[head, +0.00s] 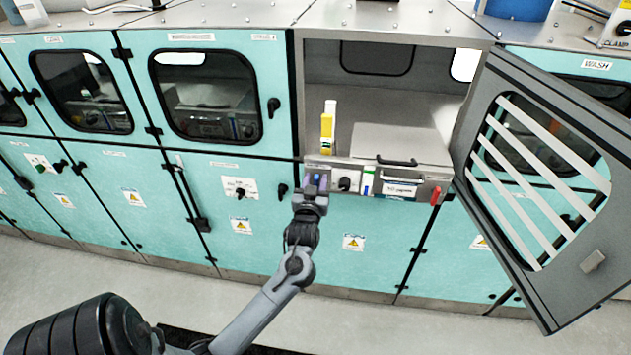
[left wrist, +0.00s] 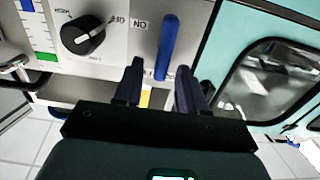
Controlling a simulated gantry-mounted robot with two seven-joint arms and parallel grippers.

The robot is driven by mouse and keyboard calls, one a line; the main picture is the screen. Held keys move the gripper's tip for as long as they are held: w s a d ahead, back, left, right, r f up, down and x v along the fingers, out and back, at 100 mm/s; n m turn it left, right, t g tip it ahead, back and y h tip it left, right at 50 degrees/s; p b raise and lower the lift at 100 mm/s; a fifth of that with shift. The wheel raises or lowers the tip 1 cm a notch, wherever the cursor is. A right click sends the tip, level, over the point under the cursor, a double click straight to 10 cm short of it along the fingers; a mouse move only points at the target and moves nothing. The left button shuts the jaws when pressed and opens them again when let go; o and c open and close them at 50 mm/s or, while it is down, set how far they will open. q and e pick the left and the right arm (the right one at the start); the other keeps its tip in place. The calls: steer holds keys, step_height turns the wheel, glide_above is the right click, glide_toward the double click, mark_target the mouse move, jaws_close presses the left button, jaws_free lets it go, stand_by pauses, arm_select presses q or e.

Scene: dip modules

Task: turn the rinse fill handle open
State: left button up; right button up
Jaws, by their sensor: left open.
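The likely rinse fill handle is a long blue lever (left wrist: 168,42) on the grey control panel in the left wrist view, lying nearly along the picture's vertical, slightly tilted. A small blue part of it shows in the head view (head: 323,181), mostly hidden by my gripper. My left gripper (head: 312,187) is at the panel's left end, below the open module. In the left wrist view, its open fingers (left wrist: 159,68) stand on either side of the lever's lower end. I cannot tell whether they touch it. My right gripper is not in view.
A black knob (left wrist: 84,36) with printed labels is beside the lever. A red handle (head: 436,196) is at the panel's right end. A yellow object (head: 328,128) stands above the panel. The barred grey door (head: 590,262) hangs open at right.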

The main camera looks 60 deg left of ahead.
arm_select(q)
steer(key=shift+w+a, duration=0.15)
steer(key=shift+a, duration=0.05)
jaws_close()
